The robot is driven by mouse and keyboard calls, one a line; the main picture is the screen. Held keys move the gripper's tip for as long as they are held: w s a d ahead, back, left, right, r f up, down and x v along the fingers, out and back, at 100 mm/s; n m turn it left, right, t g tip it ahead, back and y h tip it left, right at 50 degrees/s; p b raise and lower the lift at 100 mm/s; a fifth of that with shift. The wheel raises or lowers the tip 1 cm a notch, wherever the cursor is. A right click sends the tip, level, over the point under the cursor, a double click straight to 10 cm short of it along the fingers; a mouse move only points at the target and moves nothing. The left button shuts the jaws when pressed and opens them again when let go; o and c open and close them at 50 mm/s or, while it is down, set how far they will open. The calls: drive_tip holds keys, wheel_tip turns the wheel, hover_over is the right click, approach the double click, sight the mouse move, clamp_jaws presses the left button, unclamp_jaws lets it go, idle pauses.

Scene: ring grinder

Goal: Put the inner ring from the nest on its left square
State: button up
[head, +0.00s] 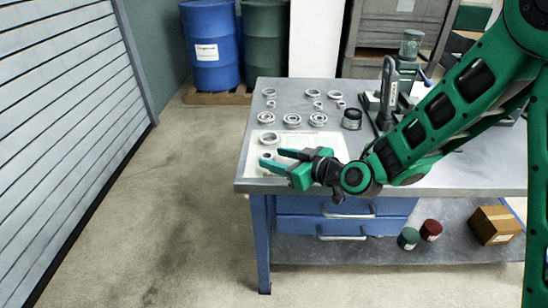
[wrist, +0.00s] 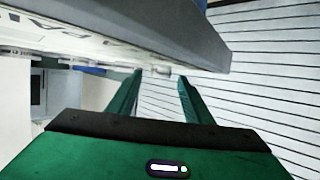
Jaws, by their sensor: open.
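My gripper (head: 271,158) is open, low over the front left of the bench, with its fingers pointing left. A small ring (head: 267,156) shows at the fingertips in the head view; I cannot tell whether it lies between them. In the wrist view, the open gripper (wrist: 160,82) has a small pale piece (wrist: 161,70) beyond its tips. A larger metal ring (head: 269,138) lies just behind, on the left part of a white mat (head: 328,143). My gripper and arm hide part of this mat. I cannot make out its squares or which part is the nest.
Several rings and bearings (head: 292,119) stand in rows on the bench (head: 405,178) behind the mat, beside a dark round container (head: 351,118). A press-like device (head: 389,92) stands at the back right. The bench's front edge runs close under my gripper. The floor at left is clear.

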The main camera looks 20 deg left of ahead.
drive_tip(key=v, duration=1)
drive_tip(key=shift+w+d, duration=0.1)
drive_tip(key=shift+d, duration=0.2)
drive_tip(key=s+d+r+m+g+h, duration=0.1)
drive_tip(key=s+d+r+m+h, duration=0.35)
drive_tip(key=d, duration=1.35)
drive_tip(key=s+d+m+g+h, duration=0.1)
drive_tip(key=d+m+h, duration=0.65)
drive_tip(key=d, duration=1.05)
drive_tip(key=s+d+f+m+g, duration=0.1)
drive_tip(key=s+d+m+g, duration=0.1)
drive_tip(key=s+d, duration=0.4)
drive_tip(key=s+d+f+m+g, duration=0.1)
drive_tip(key=s+d+m, duration=0.3)
drive_tip(key=s, duration=0.7)
drive_tip(key=shift+d+m+g, duration=0.3)
drive_tip(key=shift+d+g, duration=0.55)
drive_tip(key=shift+g, duration=0.05)
